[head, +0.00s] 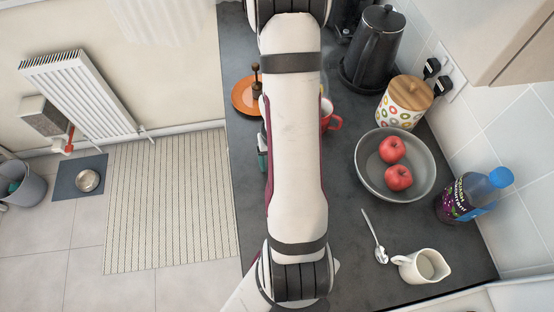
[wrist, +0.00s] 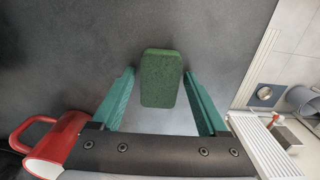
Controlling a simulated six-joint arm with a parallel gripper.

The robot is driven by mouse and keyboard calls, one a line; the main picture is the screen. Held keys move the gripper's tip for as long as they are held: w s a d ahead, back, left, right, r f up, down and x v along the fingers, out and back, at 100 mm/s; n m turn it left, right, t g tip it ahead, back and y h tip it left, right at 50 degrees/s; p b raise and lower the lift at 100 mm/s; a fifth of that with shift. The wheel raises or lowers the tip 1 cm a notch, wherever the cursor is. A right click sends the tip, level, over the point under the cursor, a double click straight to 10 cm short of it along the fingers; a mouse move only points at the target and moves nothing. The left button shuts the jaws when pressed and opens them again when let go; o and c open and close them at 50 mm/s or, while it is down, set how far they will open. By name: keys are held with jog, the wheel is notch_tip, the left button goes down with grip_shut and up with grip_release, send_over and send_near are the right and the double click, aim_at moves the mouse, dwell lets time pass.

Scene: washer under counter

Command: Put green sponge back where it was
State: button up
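The green sponge (wrist: 161,78) shows in the wrist view, lying on the dark grey counter (wrist: 70,50). My gripper (wrist: 159,73) is open, with its teal fingers to the left and right of the sponge. A strip of counter shows between the sponge and each finger, so neither finger appears to touch it. In the head view my arm hides the sponge and most of my gripper; only a bit of a teal finger (head: 262,158) shows at the arm's left edge.
A red mug (head: 330,115) stands close to my gripper, also in the wrist view (wrist: 55,147). An orange plate (head: 243,96), a black kettle (head: 373,50), a patterned jar (head: 404,103), a bowl of apples (head: 414,192), a bottle (head: 470,195), a spoon (head: 375,237) and a jug (head: 421,266) share the counter.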

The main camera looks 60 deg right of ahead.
notch_tip(320, 180, up, 12)
jog(key=w+a+r+n, duration=0.2)
jog(key=a+r, duration=0.4)
jog(key=a, duration=0.5)
jog(key=s+a+r+y, duration=0.1)
jog(key=s+a, duration=0.2)
jog(key=a, duration=0.4)
jog(key=s+a+r+n, duration=0.1)
jog(key=s+a+r, duration=0.1)
jog(key=s+a, duration=0.2)
jog(key=a, duration=0.2)
jog(key=shift+a+r+y, duration=0.25)
jog(key=shift+a+y, duration=0.1)
jog(key=shift+y, duration=0.05)
